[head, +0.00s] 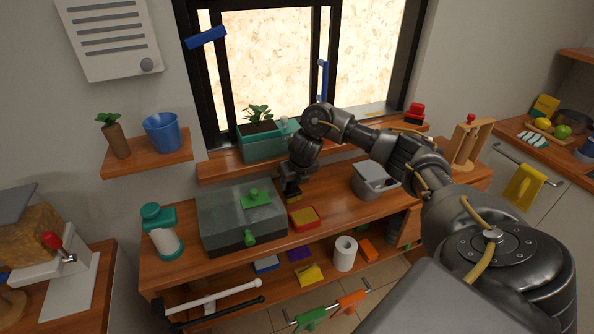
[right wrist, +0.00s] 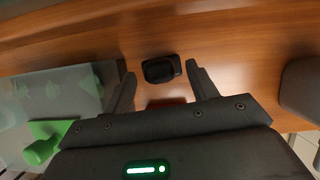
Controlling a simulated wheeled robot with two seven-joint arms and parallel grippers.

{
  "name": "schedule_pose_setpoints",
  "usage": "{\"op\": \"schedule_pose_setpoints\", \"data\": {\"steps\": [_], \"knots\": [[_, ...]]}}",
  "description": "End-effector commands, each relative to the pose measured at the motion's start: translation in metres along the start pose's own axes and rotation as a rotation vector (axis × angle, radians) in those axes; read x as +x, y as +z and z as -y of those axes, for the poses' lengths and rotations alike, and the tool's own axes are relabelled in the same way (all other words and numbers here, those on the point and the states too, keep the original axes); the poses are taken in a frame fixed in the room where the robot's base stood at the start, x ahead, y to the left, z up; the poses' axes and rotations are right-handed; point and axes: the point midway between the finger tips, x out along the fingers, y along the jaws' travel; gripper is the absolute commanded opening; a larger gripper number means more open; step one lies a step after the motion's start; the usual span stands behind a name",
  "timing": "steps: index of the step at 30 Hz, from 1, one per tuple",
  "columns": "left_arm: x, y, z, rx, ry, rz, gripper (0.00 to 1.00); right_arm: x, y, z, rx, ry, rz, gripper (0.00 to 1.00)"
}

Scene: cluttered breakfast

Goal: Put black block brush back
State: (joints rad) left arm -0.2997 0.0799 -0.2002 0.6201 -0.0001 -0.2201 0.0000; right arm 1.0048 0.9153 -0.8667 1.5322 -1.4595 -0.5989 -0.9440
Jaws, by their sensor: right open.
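The black block brush (right wrist: 161,68) stands on the wooden counter in the right wrist view, between and slightly beyond the fingertips. My right gripper (right wrist: 160,80) is open around the near side of it, with a gap on each side; contact is not visible. In the head view my right gripper (head: 292,190) points down at the counter behind the red tray, and a small dark and yellowish thing (head: 294,197) shows just under it, partly hidden by the fingers. My left gripper is not in view.
A green planter (head: 262,147) stands on the sill behind.

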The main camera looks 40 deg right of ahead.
Motion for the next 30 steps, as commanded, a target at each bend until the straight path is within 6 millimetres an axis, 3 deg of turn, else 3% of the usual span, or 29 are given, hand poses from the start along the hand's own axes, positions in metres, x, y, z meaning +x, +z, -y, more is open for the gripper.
{"op": "schedule_pose_setpoints", "data": {"steps": [1, 6, 12, 30], "knots": [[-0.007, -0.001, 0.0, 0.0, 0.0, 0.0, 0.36, -0.015, 0.004, 0.001, -0.004, -0.001, 0.005, 0.58], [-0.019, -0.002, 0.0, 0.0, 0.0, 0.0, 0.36, -0.049, 0.005, 0.002, -0.003, -0.001, 0.006, 0.58], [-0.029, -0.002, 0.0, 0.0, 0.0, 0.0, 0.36, -0.077, 0.003, 0.001, -0.003, 0.0, 0.003, 0.58], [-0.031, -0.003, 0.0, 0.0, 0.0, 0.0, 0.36, -0.085, 0.001, 0.002, 0.0, 0.0, -0.001, 0.58]]}}
